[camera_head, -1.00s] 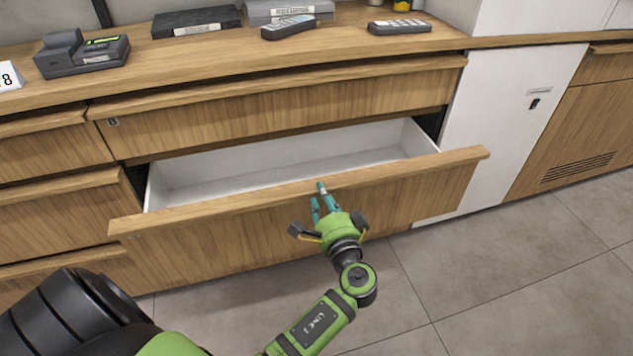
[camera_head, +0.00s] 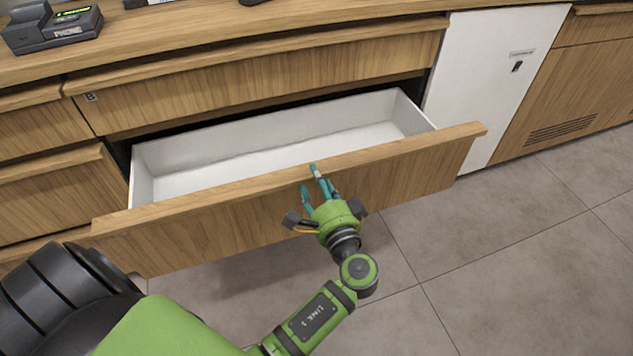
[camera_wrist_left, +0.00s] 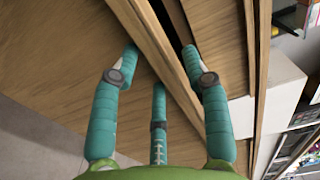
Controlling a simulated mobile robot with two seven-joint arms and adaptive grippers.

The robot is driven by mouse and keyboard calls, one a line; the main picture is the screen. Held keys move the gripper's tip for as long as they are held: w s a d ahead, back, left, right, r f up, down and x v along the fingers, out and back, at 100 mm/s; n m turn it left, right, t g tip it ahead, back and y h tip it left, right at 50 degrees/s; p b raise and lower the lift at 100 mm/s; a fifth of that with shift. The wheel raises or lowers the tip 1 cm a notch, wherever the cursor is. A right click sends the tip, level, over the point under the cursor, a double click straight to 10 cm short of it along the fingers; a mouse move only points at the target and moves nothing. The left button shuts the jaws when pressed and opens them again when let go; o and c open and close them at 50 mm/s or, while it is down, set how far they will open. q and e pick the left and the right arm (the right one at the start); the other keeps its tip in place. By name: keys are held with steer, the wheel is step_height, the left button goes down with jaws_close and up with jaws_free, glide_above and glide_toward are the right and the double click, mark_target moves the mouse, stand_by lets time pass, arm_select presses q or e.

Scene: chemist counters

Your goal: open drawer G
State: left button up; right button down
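The drawer below the top one, taken as drawer G (camera_head: 410,178), is pulled well out. Its white inside shows empty, and no letter is readable on its wooden front. My left gripper (camera_head: 312,178) is at the middle of the front's top edge, with one fingertip over the edge and another against the front face. In the left wrist view the teal fingers (camera_wrist_left: 159,55) straddle the wooden lip (camera_wrist_left: 165,60), bent inward around it. The finger contact behind the lip is partly hidden. My right gripper is not in view.
A closed drawer (camera_head: 260,80) is above. Other closed drawers (camera_head: 50,195) are at the left, and a white cabinet door (camera_head: 490,75) is at the right. A phone base (camera_head: 50,30) stands on the counter. The tiled floor (camera_head: 500,250) in front is clear.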

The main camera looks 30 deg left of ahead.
arm_select(q)
steer(key=shift+d, duration=0.1)
steer(key=v, duration=0.8)
steer(key=shift+s, duration=0.1)
stand_by(0.5)
steer(key=s+a+f+g+h, duration=0.1)
steer(key=s+f+g+h, duration=0.2)
steer(key=f, duration=0.8)
steer(key=s+a+f+g+h, duration=0.2)
steer(key=s+f+h, duration=0.15)
steer(key=f, duration=0.65)
steer(key=s+d+f+n+g+h, duration=0.2)
steer(key=s+f+n+g+h, duration=0.35)
steer(key=s+f, duration=0.6)
steer(key=s+a+r+h+p, duration=0.1)
steer(key=s+r+p, duration=0.2)
steer(key=s+p, duration=0.5)
steer(key=s+a+r+p, duration=0.2)
steer(key=s+p, duration=0.6)
steer(key=p, duration=0.6)
steer(key=shift+r+h, duration=0.4)
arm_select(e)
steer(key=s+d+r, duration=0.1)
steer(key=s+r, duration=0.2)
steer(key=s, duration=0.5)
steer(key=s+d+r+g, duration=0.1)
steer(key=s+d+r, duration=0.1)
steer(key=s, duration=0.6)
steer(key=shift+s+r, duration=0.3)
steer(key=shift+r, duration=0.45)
